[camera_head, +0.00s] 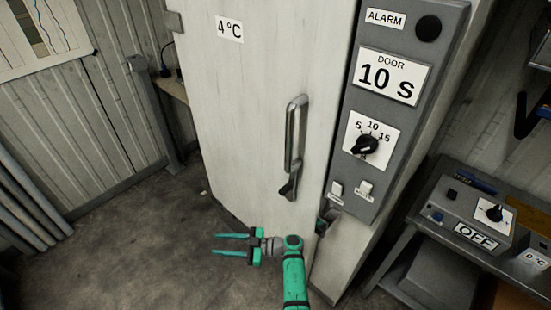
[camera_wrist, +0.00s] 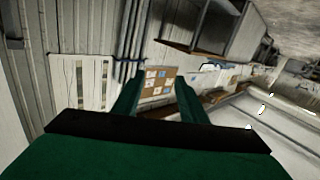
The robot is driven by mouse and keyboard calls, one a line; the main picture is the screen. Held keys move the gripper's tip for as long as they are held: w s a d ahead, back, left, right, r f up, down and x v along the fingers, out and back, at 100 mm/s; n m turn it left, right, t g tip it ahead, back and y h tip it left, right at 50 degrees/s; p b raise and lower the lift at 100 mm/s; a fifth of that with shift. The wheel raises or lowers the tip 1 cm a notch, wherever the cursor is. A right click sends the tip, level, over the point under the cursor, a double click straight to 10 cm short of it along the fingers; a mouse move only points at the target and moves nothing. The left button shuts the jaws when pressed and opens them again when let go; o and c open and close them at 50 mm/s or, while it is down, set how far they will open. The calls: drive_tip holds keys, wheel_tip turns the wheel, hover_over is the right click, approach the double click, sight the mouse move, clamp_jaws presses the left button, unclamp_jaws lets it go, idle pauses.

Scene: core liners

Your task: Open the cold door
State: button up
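The cold door (camera_head: 255,100) is a tall pale panel with a "4°C" label (camera_head: 229,29) at its upper left. It looks closed in the head view. A grey vertical handle (camera_head: 294,140) with a lever at its lower end sits near the door's right edge. My gripper (camera_head: 231,244) is low in front of the door, below and left of the handle, apart from it. Its two green fingers point left, spread apart with nothing between them. In the wrist view the fingers (camera_wrist: 156,102) also stand apart and empty, facing the room; the door handle does not show there.
A grey control panel (camera_head: 397,110) with a dial, switches and "DOOR 10 S" stands right of the door. A bench (camera_head: 440,205) with an "OFF" box (camera_head: 476,236) is at the right. A post (camera_head: 155,115) and small shelf stand left of the door. Floor (camera_head: 140,240) at left is clear.

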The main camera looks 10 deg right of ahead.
sight(287, 144)
drive_tip(key=w+d+r+m+t+h, duration=0.25)
drive_tip(key=w+r+t+h, duration=0.35)
drive_tip(key=w+r+t, duration=0.9)
wheel_tip(287, 144, up, 16)
drive_tip(key=w+d+m+t+h, duration=0.2)
drive_tip(key=d+m+h, duration=0.1)
drive_tip(key=m+h, duration=0.3)
drive_tip(key=s+d+r+m+g+h, duration=0.1)
drive_tip(key=s+d+r+m+h, duration=0.65)
drive_tip(key=r+m+h, duration=0.5)
drive_tip(key=s+d+f+m+g+h, duration=0.2)
drive_tip(key=s+g+h, duration=0.15)
drive_tip(key=s, duration=0.35)
drive_tip(key=s+d+f+m+g+h, duration=0.1)
drive_tip(key=s+d+m+g+h, duration=0.1)
drive_tip(key=s+g, duration=0.4)
drive_tip(key=shift+t, duration=0.75)
drive_tip(key=x, duration=1)
drive_tip(key=shift+s+d+f, duration=0.1)
drive_tip(key=shift+f, duration=0.05)
